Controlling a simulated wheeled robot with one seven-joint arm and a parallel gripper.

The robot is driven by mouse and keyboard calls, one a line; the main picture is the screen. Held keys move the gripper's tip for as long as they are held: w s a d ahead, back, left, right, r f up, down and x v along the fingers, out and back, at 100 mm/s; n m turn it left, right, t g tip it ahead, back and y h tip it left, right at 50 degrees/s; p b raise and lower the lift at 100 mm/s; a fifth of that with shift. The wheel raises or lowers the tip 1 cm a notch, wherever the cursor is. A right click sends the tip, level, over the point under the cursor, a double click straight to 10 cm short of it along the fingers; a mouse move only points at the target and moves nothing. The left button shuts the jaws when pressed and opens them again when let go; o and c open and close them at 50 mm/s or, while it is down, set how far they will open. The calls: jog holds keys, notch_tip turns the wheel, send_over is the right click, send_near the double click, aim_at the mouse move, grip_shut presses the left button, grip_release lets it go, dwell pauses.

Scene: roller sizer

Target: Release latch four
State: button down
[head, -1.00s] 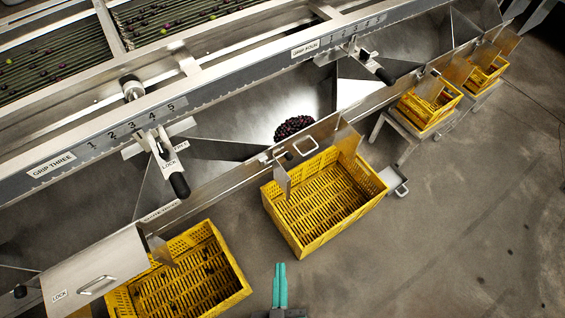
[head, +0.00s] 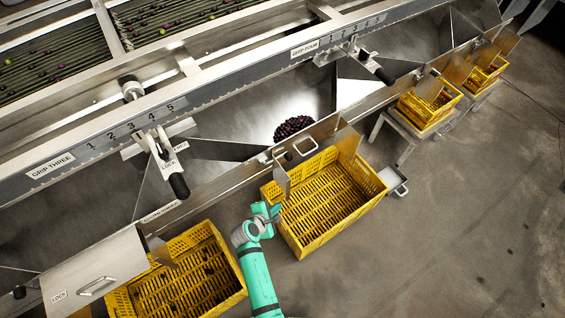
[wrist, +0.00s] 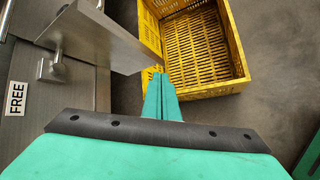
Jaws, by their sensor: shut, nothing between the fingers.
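My gripper (head: 270,211) is shut and empty, at the left edge of the middle yellow crate in the head view. In the wrist view its closed teal fingers (wrist: 160,97) point towards the crate. The label GRIP FOUR (head: 306,47) is on the long rail, with a dark-handled lever (head: 376,69) to its right, far from my gripper. I cannot tell which fitting is latch four.
The middle yellow crate (head: 294,236) is beside my gripper, below a hinged metal plate (wrist: 95,33). Another crate (head: 236,277) stands left. A handled flap (head: 98,270) covers the left chute. Dark fruit (head: 293,127) lies in the middle chute.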

jog(key=w+a+r+n+h, duration=0.2)
jog(key=w+r, duration=0.3)
jog(key=w, duration=0.1)
jog(key=w+a+r+n+g+h, duration=0.1)
jog(key=w+a+r+n+h, duration=0.1)
jog(key=w+r, duration=0.4)
jog(key=shift+w+a+n+h, duration=0.3)
jog(key=shift+a+n+h, duration=0.1)
jog(key=shift+a, duration=0.05)
jog(key=x, duration=1)
jog(key=shift+a, duration=0.1)
